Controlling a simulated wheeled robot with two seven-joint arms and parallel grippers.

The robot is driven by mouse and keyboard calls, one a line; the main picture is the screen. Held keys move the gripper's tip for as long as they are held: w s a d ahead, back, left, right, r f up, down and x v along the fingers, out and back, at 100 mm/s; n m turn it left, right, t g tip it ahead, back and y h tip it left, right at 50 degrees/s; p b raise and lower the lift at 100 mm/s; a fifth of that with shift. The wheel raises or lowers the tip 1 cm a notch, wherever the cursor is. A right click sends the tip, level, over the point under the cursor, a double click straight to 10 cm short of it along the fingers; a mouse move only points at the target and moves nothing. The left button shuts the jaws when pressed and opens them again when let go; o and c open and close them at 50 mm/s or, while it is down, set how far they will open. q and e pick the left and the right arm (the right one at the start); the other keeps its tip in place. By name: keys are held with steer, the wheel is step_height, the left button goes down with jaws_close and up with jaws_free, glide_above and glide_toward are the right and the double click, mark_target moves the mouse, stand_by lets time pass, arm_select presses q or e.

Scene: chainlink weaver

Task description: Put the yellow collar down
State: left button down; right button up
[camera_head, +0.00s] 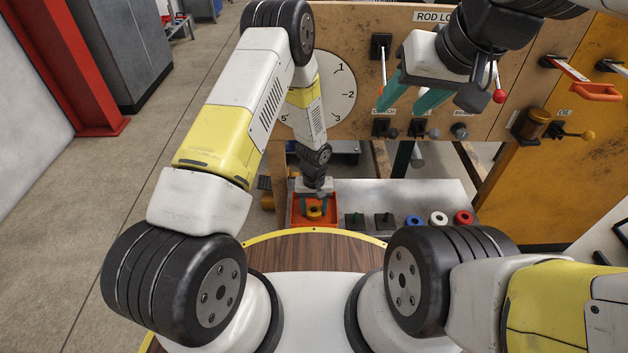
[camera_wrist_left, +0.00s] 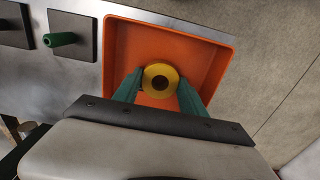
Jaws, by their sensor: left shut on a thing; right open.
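The yellow collar (camera_wrist_left: 160,81), a ring with a dark hole in its middle, is between the green fingers of my left gripper (camera_wrist_left: 160,92), which is shut on it. Both are over the orange tray (camera_wrist_left: 215,50). In the head view the collar (camera_head: 315,213) shows within the outline of the tray (camera_head: 294,214), below my left gripper (camera_head: 315,203). I cannot tell whether the collar touches the tray floor. My right gripper (camera_head: 405,102) is open and empty, high in front of the wooden panel.
The wooden panel (camera_head: 350,30) behind carries a dial (camera_head: 335,95) and levers.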

arm_select(q)
steer(key=shift+f, duration=0.1)
steer(key=c, duration=0.6)
jaws_free()
steer(key=shift+c, duration=0.2)
steer(key=s+a+r+t, duration=0.1)
steer(key=a+r, duration=0.2)
steer(key=r, duration=1)
steer(key=s+a+r+t+h, duration=0.1)
steer(key=a+r, duration=0.1)
steer(key=r, duration=1)
steer(key=s+a+r+t, duration=0.1)
steer(key=a+r, duration=0.2)
steer(key=r, duration=1)
steer(key=s+a+r+t+h, duration=0.1)
steer(key=s+a+r+t, duration=0.2)
steer(key=s+r, duration=1)
steer(key=s+a, duration=0.3)
steer(key=shift+s+r+m, duration=0.25)
steer(key=shift+s+m, duration=0.05)
steer(key=shift+s, duration=0.05)
